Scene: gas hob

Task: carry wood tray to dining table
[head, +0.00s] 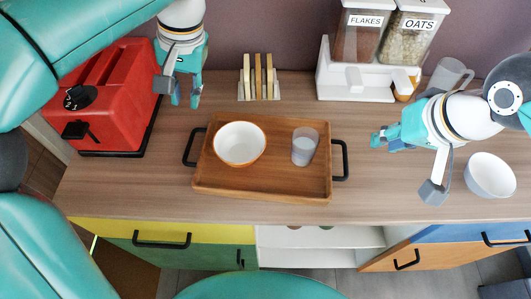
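The wood tray (260,187) is a brown rectangle lying flat on the counter, with a black handle on its left (187,148) and another on its right (345,160). A white bowl with an orange rim (239,143) and a clear glass with pale contents (304,146) stand on it. My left gripper (185,101) points down, up and left of the tray's left handle, with a gap between its fingers; it is empty. My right gripper (376,138) points left, a little right of the right handle and apart from it in the picture. The dining table is not visible.
A red toaster (110,100) stands left of the tray. A toast rack (258,80) and cereal dispensers (365,40) stand at the back. A clear jug (450,74) and a white bowl (490,175) are on the right. The counter's front strip (220,208) is clear.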

